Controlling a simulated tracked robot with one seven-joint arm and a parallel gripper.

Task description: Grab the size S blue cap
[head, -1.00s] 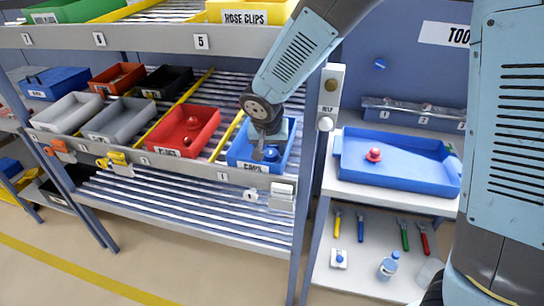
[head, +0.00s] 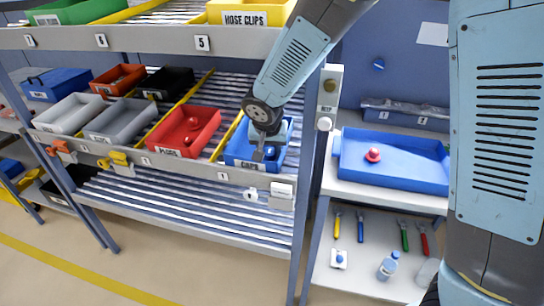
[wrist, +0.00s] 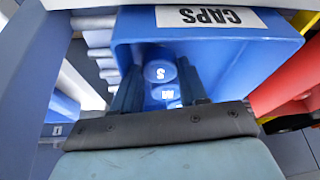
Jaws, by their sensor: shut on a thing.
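The blue bin labelled CAPS (head: 233,155) sits on the middle shelf at its right end. My gripper (head: 264,153) reaches down into this bin. In the wrist view, a blue cap marked S (wrist: 159,71) sits between my fingertips (wrist: 159,80), and the gripper is shut on it. A second blue cap (wrist: 165,93) shows just below it in that view, its letter apparently M. More blue shows below that, mostly hidden by my gripper. The bin (wrist: 222,45) surrounds the fingers.
A red bin (head: 163,150) with red parts stands left of the CAPS bin, past a yellow divider. A shelf post (head: 309,185) is close on the right. A blue tray (head: 405,160) with a red cap (head: 373,155) stands on the right-hand bench.

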